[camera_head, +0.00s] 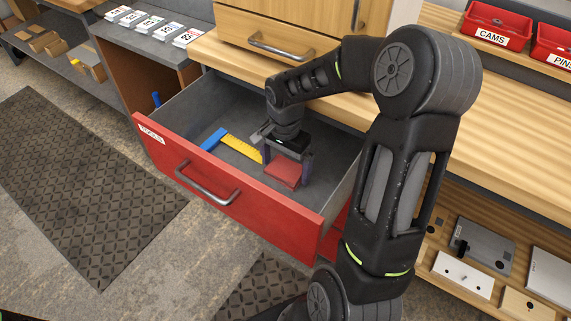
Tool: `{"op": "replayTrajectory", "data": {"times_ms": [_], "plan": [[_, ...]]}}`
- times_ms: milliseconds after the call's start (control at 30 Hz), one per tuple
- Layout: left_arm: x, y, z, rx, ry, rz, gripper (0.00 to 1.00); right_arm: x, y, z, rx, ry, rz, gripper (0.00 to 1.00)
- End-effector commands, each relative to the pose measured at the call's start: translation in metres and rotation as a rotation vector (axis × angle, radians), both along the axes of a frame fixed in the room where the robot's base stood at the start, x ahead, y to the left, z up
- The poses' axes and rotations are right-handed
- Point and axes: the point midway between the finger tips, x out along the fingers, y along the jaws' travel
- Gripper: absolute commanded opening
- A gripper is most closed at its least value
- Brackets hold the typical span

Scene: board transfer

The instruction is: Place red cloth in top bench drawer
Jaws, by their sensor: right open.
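The top bench drawer (225,207) is pulled out, with a red front, a metal handle and a grey inside. The red cloth (284,171) is a small folded block inside the drawer, toward its right part. My right gripper (288,167) points down into the drawer, its fingers open on either side of the cloth. Whether the cloth rests on the drawer floor is hard to tell. My left gripper is not in view.
A yellow and blue square (240,145) lies in the drawer left of the cloth. The wooden bench top (349,112) lies behind. Red bins (497,24) stand at the upper right. Dark mats (75,190) cover part of the floor.

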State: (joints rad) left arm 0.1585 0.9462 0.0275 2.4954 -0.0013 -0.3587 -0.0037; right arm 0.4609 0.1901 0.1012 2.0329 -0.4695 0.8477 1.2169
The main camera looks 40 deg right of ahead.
Motion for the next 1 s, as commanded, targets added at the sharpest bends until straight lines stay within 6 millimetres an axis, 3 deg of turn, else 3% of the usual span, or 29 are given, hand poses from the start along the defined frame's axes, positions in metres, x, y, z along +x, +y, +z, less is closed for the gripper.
{"op": "replayTrajectory", "data": {"times_ms": [267, 700, 1000], "plan": [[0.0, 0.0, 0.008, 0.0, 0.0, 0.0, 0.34, 0.001, -0.001, 0.03, -0.002, -0.004, -0.002, 1.0], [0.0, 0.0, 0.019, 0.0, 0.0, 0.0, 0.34, 0.001, 0.0, 0.113, -0.001, -0.003, 0.0, 1.0], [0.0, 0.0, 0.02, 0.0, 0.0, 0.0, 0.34, 0.0, 0.0, 0.123, 0.0, 0.0, 0.0, 1.0]]}}
